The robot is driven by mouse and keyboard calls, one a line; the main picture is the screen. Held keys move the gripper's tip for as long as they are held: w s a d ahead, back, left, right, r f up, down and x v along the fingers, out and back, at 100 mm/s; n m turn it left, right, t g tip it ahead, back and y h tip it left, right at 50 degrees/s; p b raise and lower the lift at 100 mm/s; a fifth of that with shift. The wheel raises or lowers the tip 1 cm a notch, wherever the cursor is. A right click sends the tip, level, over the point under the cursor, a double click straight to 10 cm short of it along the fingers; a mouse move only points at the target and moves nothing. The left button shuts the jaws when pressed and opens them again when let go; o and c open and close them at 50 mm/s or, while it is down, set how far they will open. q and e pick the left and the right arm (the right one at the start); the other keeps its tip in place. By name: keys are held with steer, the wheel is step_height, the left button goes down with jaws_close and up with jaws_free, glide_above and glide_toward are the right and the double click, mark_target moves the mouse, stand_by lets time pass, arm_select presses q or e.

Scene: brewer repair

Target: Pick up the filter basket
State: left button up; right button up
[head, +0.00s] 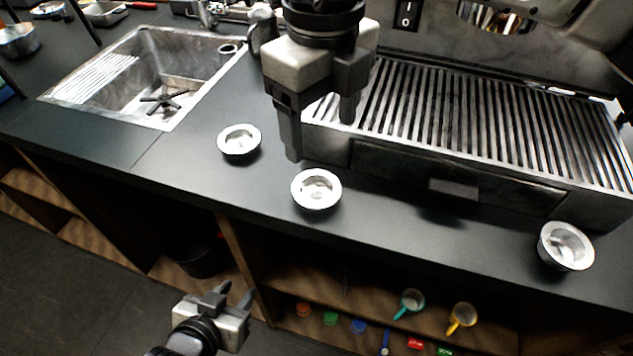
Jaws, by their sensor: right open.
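Three round silver metal baskets stand on the dark counter in the head view. One basket (239,141) is at the left, near the sink. A second basket (316,189) is in the middle, in front of the machine. A third basket (566,246) is at the right. Which one is the filter basket meant, I cannot tell. My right gripper (320,140) points down over the counter, open and empty, above and behind the middle basket and apart from it. My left gripper (234,293) is low in front of the counter, its fingers apart and empty.
The espresso machine's slatted drip tray (470,125) fills the back right. A sink (165,80) is sunk into the counter at the left. Below, an open shelf (345,322) holds coloured cups and small items. The counter between the middle and right baskets is clear.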

mark_target(318, 197)
steer(key=f+p, duration=0.1)
steer(key=f, duration=0.4)
steer(key=f+p, duration=0.1)
steer(key=f, duration=0.5)
steer(key=shift+a+f, duration=0.2)
steer(key=shift+f, duration=0.1)
steer(key=c, duration=0.7)
